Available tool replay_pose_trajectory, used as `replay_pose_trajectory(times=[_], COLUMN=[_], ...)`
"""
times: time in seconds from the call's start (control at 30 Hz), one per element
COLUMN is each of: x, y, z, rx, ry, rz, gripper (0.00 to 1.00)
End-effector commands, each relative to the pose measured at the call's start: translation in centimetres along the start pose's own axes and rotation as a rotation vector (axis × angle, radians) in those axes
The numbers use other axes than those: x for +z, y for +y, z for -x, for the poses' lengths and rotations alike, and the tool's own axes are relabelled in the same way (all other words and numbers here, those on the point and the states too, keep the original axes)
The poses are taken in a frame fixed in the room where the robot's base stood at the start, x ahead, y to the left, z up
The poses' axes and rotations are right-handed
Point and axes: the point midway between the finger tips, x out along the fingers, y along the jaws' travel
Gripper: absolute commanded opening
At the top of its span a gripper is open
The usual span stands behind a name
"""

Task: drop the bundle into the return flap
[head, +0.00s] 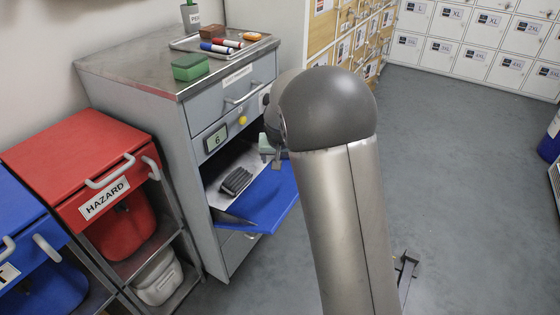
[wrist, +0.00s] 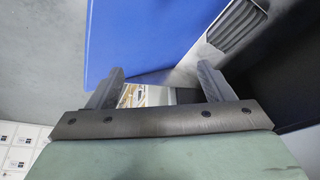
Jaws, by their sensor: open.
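A dark grey ribbed bundle (head: 236,181) lies on the bare metal floor of the cabinet's open compartment, behind the lowered blue flap (head: 270,201). In the wrist view the bundle (wrist: 238,27) shows at the upper right and the blue flap (wrist: 140,35) fills the upper middle. My gripper (head: 275,161) is at the right side of the opening, mostly hidden behind my arm in the head view. In the wrist view its two fingers (wrist: 161,83) stand wide apart with nothing between them. The bundle is apart from the fingers.
The grey cabinet (head: 140,72) carries a metal tray (head: 222,45) of markers and a green block (head: 190,67). A red HAZARD bin (head: 75,155) and a blue bin (head: 18,225) stand at left.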

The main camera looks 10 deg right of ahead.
Motion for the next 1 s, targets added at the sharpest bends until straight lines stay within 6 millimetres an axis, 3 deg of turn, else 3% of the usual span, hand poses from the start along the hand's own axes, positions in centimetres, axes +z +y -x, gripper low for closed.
replay_pose_trajectory(times=[0.03, 0.2, 0.5, 0.7, 1.0], x=[-0.2, -0.2, -0.1, 0.0, 0.0], y=[-0.1, -0.1, 0.0, 0.0, 0.0], z=[1.8, 6.0, 11.6, 12.9, 12.9], rx=[-0.002, -0.002, -0.001, 0.000, 0.000], ry=[0.003, 0.003, 0.001, 0.000, 0.000], rz=[0.001, 0.001, 0.000, 0.001, 0.001], gripper=[0.74, 0.74, 0.74, 0.74, 0.74])
